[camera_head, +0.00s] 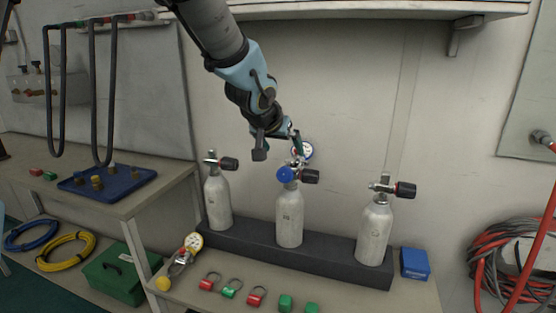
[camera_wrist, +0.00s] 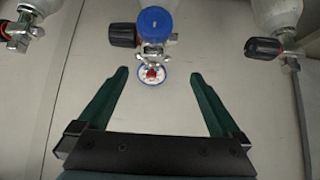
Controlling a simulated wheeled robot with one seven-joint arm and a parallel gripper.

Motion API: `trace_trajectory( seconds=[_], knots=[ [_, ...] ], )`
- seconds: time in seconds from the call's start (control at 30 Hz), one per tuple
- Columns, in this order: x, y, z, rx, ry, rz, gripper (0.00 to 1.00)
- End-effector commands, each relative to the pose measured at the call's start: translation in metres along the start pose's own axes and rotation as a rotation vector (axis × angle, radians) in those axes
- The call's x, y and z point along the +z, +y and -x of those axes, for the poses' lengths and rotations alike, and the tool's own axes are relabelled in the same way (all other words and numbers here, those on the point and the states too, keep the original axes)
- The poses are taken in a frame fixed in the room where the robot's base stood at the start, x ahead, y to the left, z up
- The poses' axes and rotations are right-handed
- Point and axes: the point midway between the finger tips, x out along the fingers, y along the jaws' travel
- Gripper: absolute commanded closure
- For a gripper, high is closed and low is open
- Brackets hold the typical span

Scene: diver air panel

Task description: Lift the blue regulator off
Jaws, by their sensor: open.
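The blue regulator (camera_head: 284,174) sits on the valve of the middle grey cylinder (camera_head: 289,218). Its round blue face points outward, and a small white gauge (camera_head: 307,150) shows behind and above it. In the wrist view the blue regulator (camera_wrist: 155,22) is at the top centre, with the gauge (camera_wrist: 153,76) below it. My gripper (camera_head: 297,146) is at the top of the middle cylinder, close to the regulator. In the wrist view my gripper (camera_wrist: 158,76) is open, its two green fingers apart on either side of the gauge. Nothing is clamped between them. Contact cannot be told.
Two more cylinders with black-knobbed valves stand left (camera_head: 218,200) and right (camera_head: 374,232) in a dark rack (camera_head: 258,246). Another regulator with a gauge (camera_head: 193,242) lies at the bench's left. Red and green rings and caps lie in front; a blue box (camera_head: 415,263) stands right.

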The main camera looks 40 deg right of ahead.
Motion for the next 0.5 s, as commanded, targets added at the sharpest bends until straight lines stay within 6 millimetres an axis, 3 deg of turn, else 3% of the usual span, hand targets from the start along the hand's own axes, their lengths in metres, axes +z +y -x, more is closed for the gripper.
trace_trajectory(
  seconds=[0.1,0.5],
  knots=[
    [-0.006,0.018,-0.004,0.022,0.014,-0.021,0.00],
    [-0.008,0.020,-0.053,0.023,0.016,-0.021,0.00]
  ],
)
